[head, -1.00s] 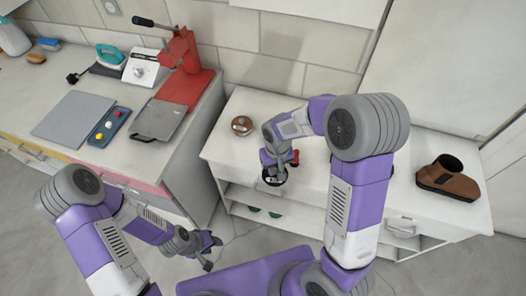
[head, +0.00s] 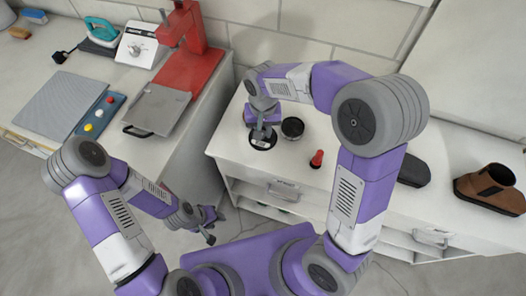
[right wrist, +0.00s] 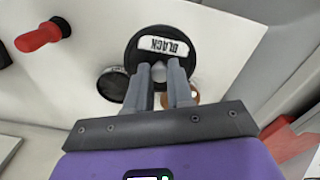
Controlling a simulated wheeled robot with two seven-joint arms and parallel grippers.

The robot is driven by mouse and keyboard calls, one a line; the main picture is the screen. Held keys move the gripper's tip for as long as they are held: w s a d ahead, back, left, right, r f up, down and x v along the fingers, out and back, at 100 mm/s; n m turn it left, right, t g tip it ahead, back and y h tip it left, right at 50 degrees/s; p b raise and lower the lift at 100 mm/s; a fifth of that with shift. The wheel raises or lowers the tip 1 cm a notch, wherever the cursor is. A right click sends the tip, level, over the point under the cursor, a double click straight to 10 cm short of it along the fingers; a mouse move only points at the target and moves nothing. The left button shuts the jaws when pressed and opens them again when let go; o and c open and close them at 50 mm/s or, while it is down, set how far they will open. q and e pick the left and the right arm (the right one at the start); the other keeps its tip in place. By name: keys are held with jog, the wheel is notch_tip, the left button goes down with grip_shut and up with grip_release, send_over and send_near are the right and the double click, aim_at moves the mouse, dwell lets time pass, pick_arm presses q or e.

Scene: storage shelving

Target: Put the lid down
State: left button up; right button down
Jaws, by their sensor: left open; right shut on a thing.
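My right gripper (head: 262,126) is shut on the black round lid (head: 262,141), over the left part of the white cabinet top. In the right wrist view the lid (right wrist: 163,62) has a white "BLACK" label and sits between the fingertips (right wrist: 165,88). I cannot tell whether it touches the surface. An open round tin with dark contents (head: 292,128) stands just right of the lid; it also shows in the right wrist view (right wrist: 112,86). My left gripper (head: 207,222) is open and empty, low in front of the cabinets.
A red-handled tool (head: 316,158) stands right of the tin. A brown shoe (head: 492,187) and a dark sole-like object (head: 413,171) are further right. A copper-coloured round thing (right wrist: 194,96) is partly hidden behind a finger. The front-left cabinet top is clear.

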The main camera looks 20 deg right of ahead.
aim_at(263, 144)
notch_tip(263, 144, down, 9)
jog(key=shift+r+b, duration=0.2)
jog(key=shift+b, duration=0.9)
jog(key=shift+f, duration=0.15)
jog(key=c, duration=1)
grip_release()
jog(key=shift+r, duration=0.35)
notch_tip(263, 144, up, 12)
jog(key=p, duration=0.3)
jog(key=shift+f, duration=0.15)
